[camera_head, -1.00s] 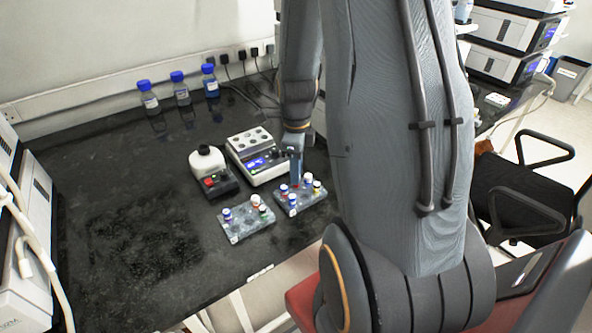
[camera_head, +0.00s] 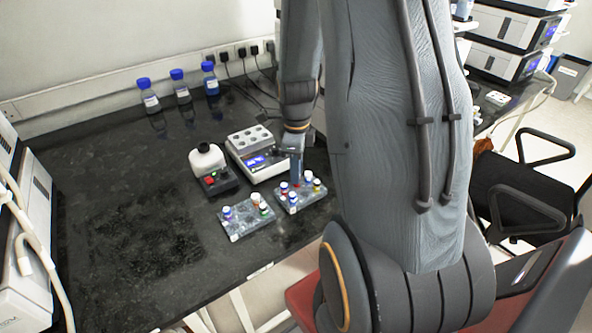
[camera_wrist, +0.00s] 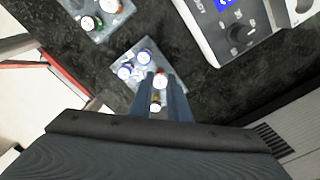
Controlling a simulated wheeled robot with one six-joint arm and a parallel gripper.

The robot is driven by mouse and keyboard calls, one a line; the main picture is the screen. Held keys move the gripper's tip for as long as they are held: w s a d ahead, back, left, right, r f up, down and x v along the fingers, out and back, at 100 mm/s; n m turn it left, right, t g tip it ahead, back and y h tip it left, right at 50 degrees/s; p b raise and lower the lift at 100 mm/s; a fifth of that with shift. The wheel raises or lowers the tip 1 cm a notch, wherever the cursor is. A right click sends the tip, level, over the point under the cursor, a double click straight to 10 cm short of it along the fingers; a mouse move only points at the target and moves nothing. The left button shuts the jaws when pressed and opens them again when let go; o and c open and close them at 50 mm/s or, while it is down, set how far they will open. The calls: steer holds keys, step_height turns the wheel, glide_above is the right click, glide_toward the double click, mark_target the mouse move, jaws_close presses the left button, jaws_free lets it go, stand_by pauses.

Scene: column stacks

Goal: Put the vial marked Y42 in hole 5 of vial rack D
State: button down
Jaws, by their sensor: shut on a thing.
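My gripper (camera_head: 297,180) points down over the right-hand vial rack (camera_head: 291,207). In the wrist view my gripper (camera_wrist: 161,78) is shut on a red-capped vial (camera_wrist: 160,82). It is at the rack; I cannot tell whether the vial is seated in a hole or just above it. Several blue-capped vials (camera_wrist: 124,72) and a yellow-capped vial (camera_wrist: 155,107), partly hidden by the fingers, stand in the same rack. A second rack (camera_head: 237,233) to the left holds several vials. Vial marks, hole numbers and rack letters are too small to read.
A device with a round-holed top (camera_head: 251,140) stands behind the racks, beside a small mixer (camera_head: 211,170) with red and green buttons. Several blue-capped bottles (camera_head: 181,92) stand by the wall. The bench left of the racks is clear.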

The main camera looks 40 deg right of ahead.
steer(key=shift+f, duration=0.6)
stand_by(0.4)
steer(key=c, duration=1.6)
jaws_free()
steer(key=shift+o, duration=0.4)
steer(key=shift+o, duration=1.2)
steer(key=shift+r, duration=0.15)
steer(key=shift+r+p, duration=2.3)
steer(key=shift+r, duration=0.6)
